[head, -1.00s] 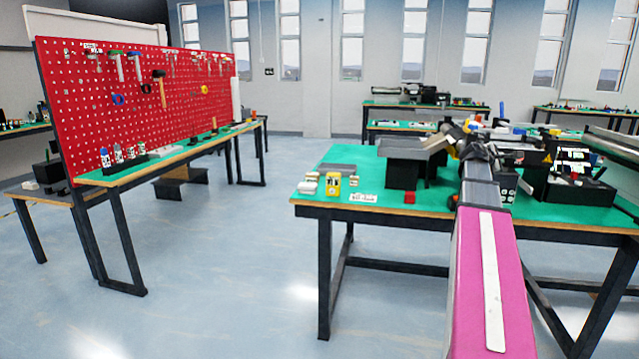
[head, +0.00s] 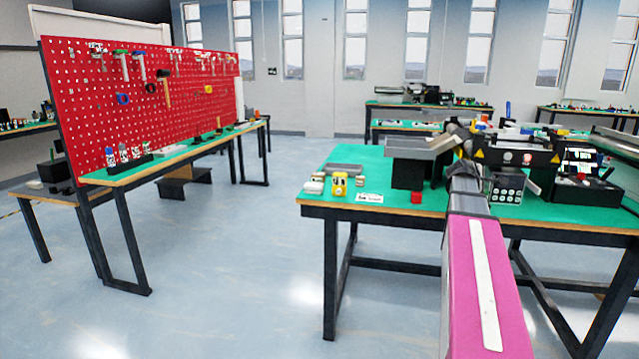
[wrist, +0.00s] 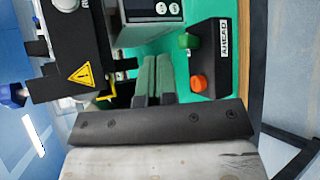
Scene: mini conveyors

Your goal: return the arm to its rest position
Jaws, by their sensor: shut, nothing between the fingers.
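In the wrist view, my gripper (wrist: 152,82) is shut, its two green-grey finger pads together with nothing between them. It hangs over the green worktable, between a black machine part with a yellow warning triangle (wrist: 82,74) and a black button box (wrist: 208,60). In the head view, my magenta and grey arm reaches forward to the table (head: 330,196) on the right. My fingers cannot be made out there, hidden behind the arm or too small.
The button box carries a green and an orange button. The mini conveyor (head: 515,156) and its control box (head: 506,188) stand close right of my arm. Open floor lies left of the table.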

